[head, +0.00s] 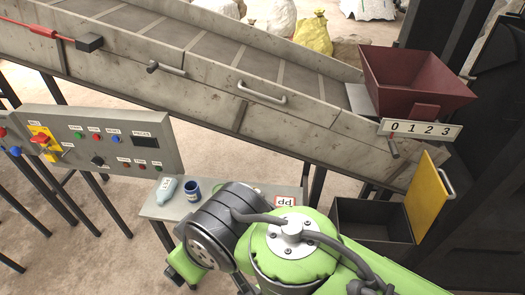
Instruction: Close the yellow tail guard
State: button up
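The yellow tail guard (427,197) is a flat yellow panel at the right, near the conveyor's lower end. It stands upright and swung out at an angle, beside a dark open-topped box (373,220). A grey bar handle (446,183) is on its right side. Its hinge is not clear from here. My green and dark grey arm fills the bottom middle of the head view, to the left of the guard and apart from it in the picture. My gripper's fingers do not show.
The sloping conveyor (270,85) crosses the view, with a red hopper (415,80) and a number plate (420,130) at its lower end. A control panel (100,140) stands left. A small bench (160,209) holds a bottle (166,190) and a blue mug (193,190).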

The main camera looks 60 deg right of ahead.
aim_at(427, 195)
jog(key=k+l+z, duration=0.35)
jog(key=k+l, duration=0.3)
jog(key=k+l+z, duration=0.2)
jog(key=k+l, duration=0.2)
jog(key=k+l+z, duration=0.15)
jog(key=k+l, duration=0.15)
jog(key=l, duration=0.15)
jog(key=k+l+z, duration=0.2)
jog(key=l, duration=0.25)
jog(key=k+l+z, duration=0.15)
jog(key=k+l, duration=0.2)
jog(key=l, duration=0.2)
